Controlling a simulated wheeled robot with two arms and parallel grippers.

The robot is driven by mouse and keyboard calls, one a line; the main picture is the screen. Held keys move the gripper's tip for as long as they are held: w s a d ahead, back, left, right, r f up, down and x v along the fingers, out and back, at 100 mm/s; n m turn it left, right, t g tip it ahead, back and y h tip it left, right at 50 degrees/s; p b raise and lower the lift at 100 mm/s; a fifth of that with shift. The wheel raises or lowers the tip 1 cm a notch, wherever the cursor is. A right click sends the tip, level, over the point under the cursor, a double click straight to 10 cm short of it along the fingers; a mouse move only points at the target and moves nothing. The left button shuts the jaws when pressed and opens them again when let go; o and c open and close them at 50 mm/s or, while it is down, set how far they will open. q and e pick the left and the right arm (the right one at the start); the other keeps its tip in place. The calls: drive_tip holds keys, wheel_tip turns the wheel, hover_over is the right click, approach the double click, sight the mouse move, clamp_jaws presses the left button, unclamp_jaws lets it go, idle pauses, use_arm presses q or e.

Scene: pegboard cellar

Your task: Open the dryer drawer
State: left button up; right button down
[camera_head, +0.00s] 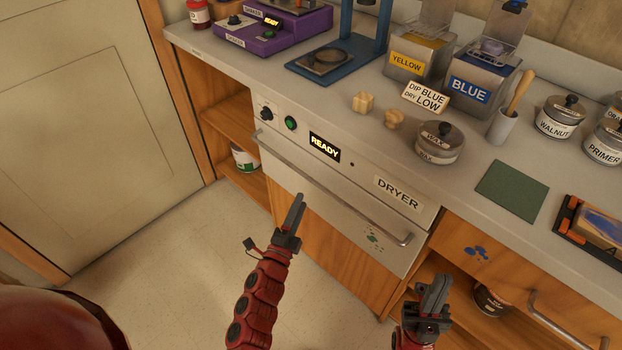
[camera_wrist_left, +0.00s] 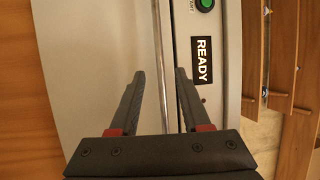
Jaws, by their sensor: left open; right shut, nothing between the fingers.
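The dryer drawer (camera_head: 309,188) is a pale front panel under the worktop, labelled DRYER, with a lit READY display and a long horizontal bar handle (camera_head: 330,190). The drawer front looks flush with the cabinet. My left gripper (camera_head: 297,203) is open in front of the drawer, near the middle of the handle. In the left wrist view the handle bar (camera_wrist_left: 163,60) runs between the two open fingers of the left gripper (camera_wrist_left: 162,85); contact cannot be told. My right gripper (camera_head: 437,285) is shut and empty, lower right of the drawer by the wooden cabinet.
The worktop holds a purple device (camera_head: 262,27), a blue press stand (camera_head: 335,60), YELLOW and BLUE containers, a wax jar (camera_head: 439,143) and a green mat (camera_head: 511,191). A wooden drawer with a metal handle (camera_head: 560,325) is at right. Floor before the dryer is clear.

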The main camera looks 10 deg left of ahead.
sight(311, 178)
use_arm(q)
drive_tip(key=x, duration=0.9)
clamp_jaws()
idle(1.2)
